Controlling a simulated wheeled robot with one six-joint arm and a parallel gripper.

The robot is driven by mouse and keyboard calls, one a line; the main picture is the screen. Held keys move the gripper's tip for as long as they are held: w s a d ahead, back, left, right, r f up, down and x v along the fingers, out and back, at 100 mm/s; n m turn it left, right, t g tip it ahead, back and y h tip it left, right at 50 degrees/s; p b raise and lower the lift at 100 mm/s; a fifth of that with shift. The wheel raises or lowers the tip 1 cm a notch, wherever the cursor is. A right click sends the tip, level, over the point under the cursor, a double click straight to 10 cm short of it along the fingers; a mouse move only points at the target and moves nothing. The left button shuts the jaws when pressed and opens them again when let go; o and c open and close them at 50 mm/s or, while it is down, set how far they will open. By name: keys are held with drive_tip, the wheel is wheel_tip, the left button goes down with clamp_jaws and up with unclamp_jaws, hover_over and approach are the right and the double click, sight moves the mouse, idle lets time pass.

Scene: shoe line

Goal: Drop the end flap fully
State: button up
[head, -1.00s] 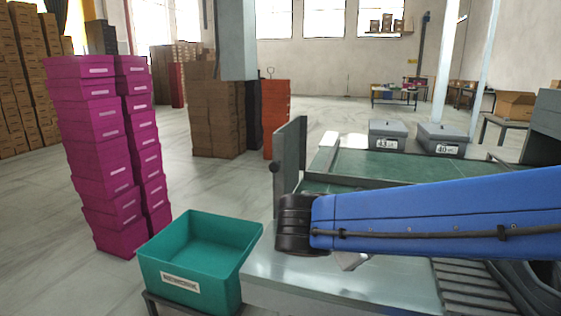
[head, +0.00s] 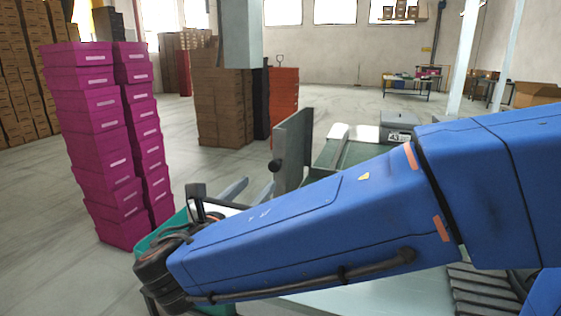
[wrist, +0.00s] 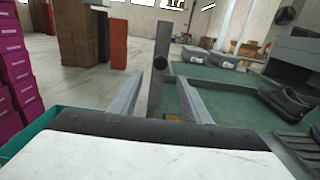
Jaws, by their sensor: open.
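The end flap (head: 293,148) is a grey panel standing upright at the near left end of the green-topped line, with a dark round knob on its edge. In the wrist view the flap (wrist: 158,62) stands straight ahead, seen nearly edge-on between my finger ends. My gripper (head: 248,187) is to the left of the flap in the head view, its two grey fingers pointing toward it. In the wrist view my gripper (wrist: 171,76) is open with nothing held. I cannot tell whether a finger touches the flap.
A teal bin (head: 180,222) lies partly behind my arm. Stacks of magenta boxes (head: 100,140) stand at the left. A grey lidded box (head: 398,125) sits on the line, and dark shoes (wrist: 288,103) lie at the right in the wrist view.

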sight(280, 161)
drive_tip(key=x, duration=1.6)
drive_tip(key=shift+w+d, duration=0.1)
drive_tip(key=shift+w, duration=0.1)
clamp_jaws()
